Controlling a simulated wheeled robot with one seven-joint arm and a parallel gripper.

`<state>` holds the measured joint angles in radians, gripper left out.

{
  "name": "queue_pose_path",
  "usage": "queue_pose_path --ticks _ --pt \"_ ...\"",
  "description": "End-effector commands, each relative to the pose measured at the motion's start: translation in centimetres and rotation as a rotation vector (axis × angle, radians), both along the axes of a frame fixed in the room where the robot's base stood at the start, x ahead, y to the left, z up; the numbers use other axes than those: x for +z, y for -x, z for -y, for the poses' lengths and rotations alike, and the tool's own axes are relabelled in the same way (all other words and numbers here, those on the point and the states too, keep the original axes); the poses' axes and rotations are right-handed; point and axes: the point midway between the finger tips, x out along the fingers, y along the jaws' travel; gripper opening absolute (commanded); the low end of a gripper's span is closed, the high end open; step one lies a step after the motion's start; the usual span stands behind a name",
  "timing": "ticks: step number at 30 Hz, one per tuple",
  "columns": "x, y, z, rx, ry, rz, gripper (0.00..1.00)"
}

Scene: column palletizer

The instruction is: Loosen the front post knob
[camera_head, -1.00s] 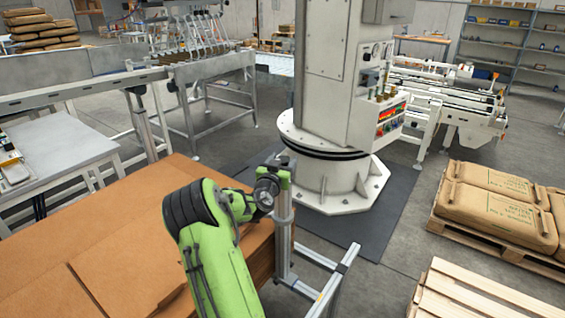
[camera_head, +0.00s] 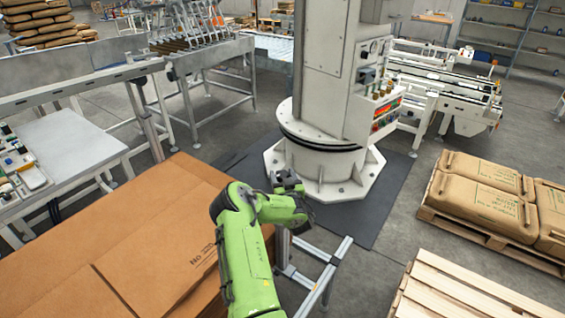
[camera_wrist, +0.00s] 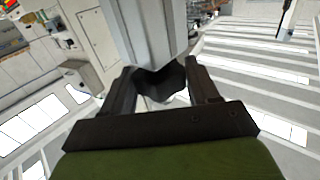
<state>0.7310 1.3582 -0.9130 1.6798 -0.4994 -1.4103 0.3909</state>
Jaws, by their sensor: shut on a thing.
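The front post (camera_head: 282,248) stands beside the cardboard stack, with a dark clamp head (camera_head: 286,182) on top. My green arm covers much of the post in the head view. In the wrist view the grey post (camera_wrist: 146,28) rises at the top, and the black lobed knob (camera_wrist: 162,82) sits in front of it. My gripper (camera_wrist: 162,85) has one dark finger on each side of the knob and is shut on it. The knob is hidden behind my wrist in the head view.
A brown cardboard stack (camera_head: 130,235) lies left of my arm. The white palletizer column (camera_head: 325,95) stands behind the post. A low metal frame (camera_head: 325,265) runs beside the post. Sacks on a pallet (camera_head: 485,195) and an empty wooden pallet (camera_head: 465,290) are at the right.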

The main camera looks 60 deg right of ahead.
Motion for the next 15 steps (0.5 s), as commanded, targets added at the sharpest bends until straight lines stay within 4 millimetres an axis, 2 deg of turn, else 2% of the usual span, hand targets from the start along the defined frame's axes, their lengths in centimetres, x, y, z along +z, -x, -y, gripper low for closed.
queue_pose_path --ticks 1,15 --pt "0.63 0.02 0.02 0.018 0.000 -0.002 0.29" --pt "0.21 -0.04 0.07 0.097 0.001 0.006 0.29"
